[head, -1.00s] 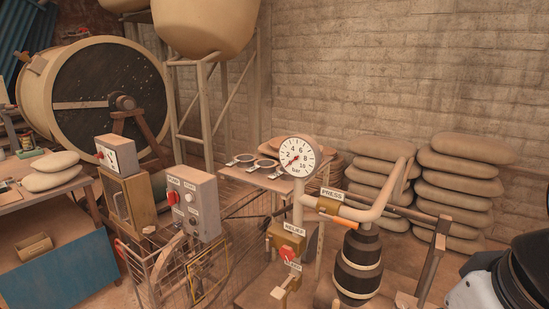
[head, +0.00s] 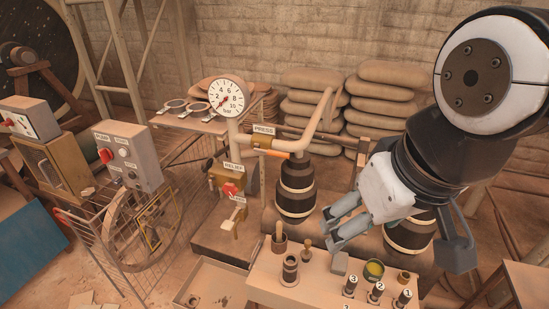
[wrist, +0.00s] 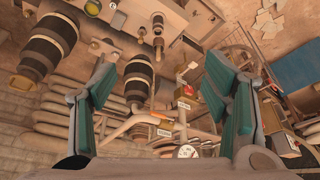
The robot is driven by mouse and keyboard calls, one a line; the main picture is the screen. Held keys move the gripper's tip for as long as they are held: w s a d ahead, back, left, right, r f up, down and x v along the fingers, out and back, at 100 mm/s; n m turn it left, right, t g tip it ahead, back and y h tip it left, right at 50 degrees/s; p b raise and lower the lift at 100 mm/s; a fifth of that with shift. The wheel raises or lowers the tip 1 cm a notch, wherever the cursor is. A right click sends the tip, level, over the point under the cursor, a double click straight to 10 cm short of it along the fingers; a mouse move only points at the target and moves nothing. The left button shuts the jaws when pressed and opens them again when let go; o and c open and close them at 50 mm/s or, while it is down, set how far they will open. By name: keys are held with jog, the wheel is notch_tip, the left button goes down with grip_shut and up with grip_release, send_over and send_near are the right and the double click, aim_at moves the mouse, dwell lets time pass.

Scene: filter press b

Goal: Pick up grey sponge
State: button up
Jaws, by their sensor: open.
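A small grey block (head: 340,264), which looks like the grey sponge, lies on the pale bench (head: 262,290) at the lower middle of the head view. It sits between a small wooden-handled stamp (head: 306,250) and a tin with yellow-green contents (head: 374,269). My gripper (head: 333,229) hangs above and behind the block, apart from it, with its fingers pointing left. In the wrist view my gripper (wrist: 162,65) has its two fingers spread wide with nothing between them. I cannot clearly pick out the sponge in the wrist view.
On the bench, a dark cup with a brush (head: 279,243), a pot (head: 290,270) and several numbered bottles (head: 376,292) stand close around the block. Behind are a banded barrel (head: 296,190), the press pipe (head: 275,143) and a pressure gauge (head: 227,95).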

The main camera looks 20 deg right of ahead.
aim_at(340, 260)
jog(key=shift+o, duration=0.2)
